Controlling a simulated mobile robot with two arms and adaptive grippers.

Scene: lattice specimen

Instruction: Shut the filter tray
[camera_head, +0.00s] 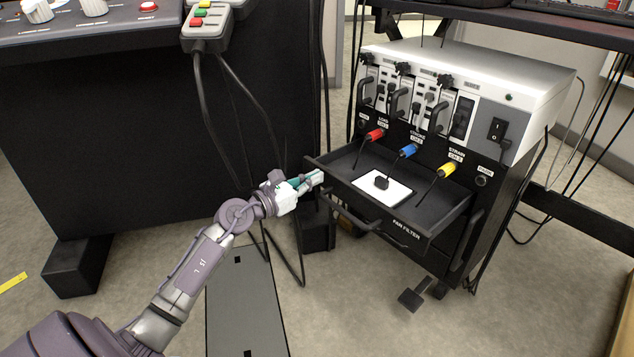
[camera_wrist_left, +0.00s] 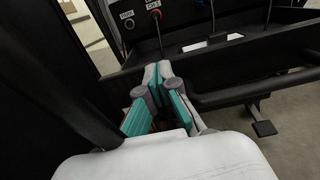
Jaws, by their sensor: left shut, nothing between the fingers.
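The filter tray (camera_head: 345,168) is a black drawer pulled out from the front of the instrument cabinet, with "FAN FILTER" lettered on its face. My left gripper (camera_head: 318,178) is shut and empty at the tray's left front corner. In the left wrist view its fingertips (camera_wrist_left: 157,72) are together close to the tray's front edge; I cannot tell whether they touch. My right gripper is not in view.
The cabinet (camera_head: 490,75) carries red, blue and yellow plugs with cables hanging over the tray. A large black console (camera_head: 130,130) stands at the left, with a pendant (camera_head: 205,30) on cables.

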